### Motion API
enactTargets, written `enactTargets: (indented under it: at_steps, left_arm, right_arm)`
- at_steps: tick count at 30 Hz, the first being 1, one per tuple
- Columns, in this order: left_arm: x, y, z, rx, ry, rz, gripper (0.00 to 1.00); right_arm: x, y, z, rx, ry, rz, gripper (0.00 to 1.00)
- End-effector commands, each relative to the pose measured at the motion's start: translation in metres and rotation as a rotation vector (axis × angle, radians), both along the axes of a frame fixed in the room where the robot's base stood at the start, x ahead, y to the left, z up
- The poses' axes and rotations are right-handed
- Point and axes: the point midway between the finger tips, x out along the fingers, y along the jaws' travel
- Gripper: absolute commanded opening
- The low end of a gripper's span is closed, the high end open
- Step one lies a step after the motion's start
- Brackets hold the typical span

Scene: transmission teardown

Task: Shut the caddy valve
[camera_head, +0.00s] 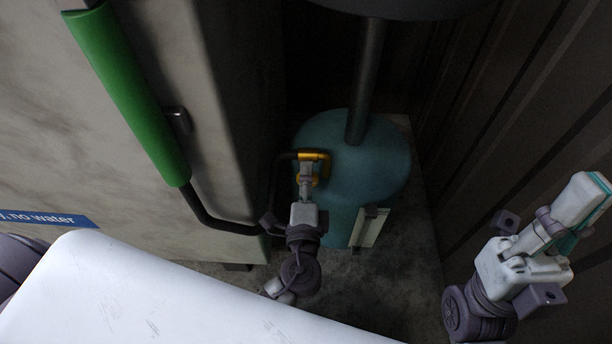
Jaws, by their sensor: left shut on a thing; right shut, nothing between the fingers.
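The caddy is a rounded teal drum (382,160) on the floor, with a dark pole rising from it. The yellow caddy valve (314,155) is at the drum's upper left, on a black pipe. My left gripper (308,170) is shut on the yellow valve and hides part of it. From this view I cannot tell how far the valve is turned. My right gripper (580,202) is at the right, shut and empty, well apart from the caddy.
A dark round pan (400,8) tops the pole. A green tube (128,95) with a black hose (215,222) runs beside a grey cabinet (60,150) with a blue label (50,218). A dark ribbed wall (530,90) is close on the right.

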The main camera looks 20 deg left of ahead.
Motion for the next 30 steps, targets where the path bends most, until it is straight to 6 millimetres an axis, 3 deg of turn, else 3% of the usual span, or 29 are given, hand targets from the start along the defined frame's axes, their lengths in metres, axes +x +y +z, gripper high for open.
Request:
enactTargets:
  at_steps: [8,9,14,24,30]
  left_arm:
    - [0.0,-0.001,0.0,0.003,0.001,-0.003,0.12]
    - [0.0,-0.001,0.0,0.003,0.001,-0.003,0.48]
    - [0.0,-0.001,0.0,0.002,0.001,-0.003,0.72]
    - [-0.003,-0.001,-0.001,0.002,0.002,-0.001,0.72]
    - [-0.031,-0.009,-0.002,0.002,0.005,-0.003,0.72]
  right_arm:
    - [0.0,0.0,0.0,0.0,0.001,0.0,0.0]
    - [0.0,0.0,0.0,0.0,0.001,0.0,0.0]
    - [0.0,0.0,0.0,0.0,0.001,0.001,0.0]
    - [0.0,0.0,0.0,-0.001,0.0,-0.001,0.0]
    - [0.0,0.0,0.0,-0.001,-0.001,-0.001,0.0]
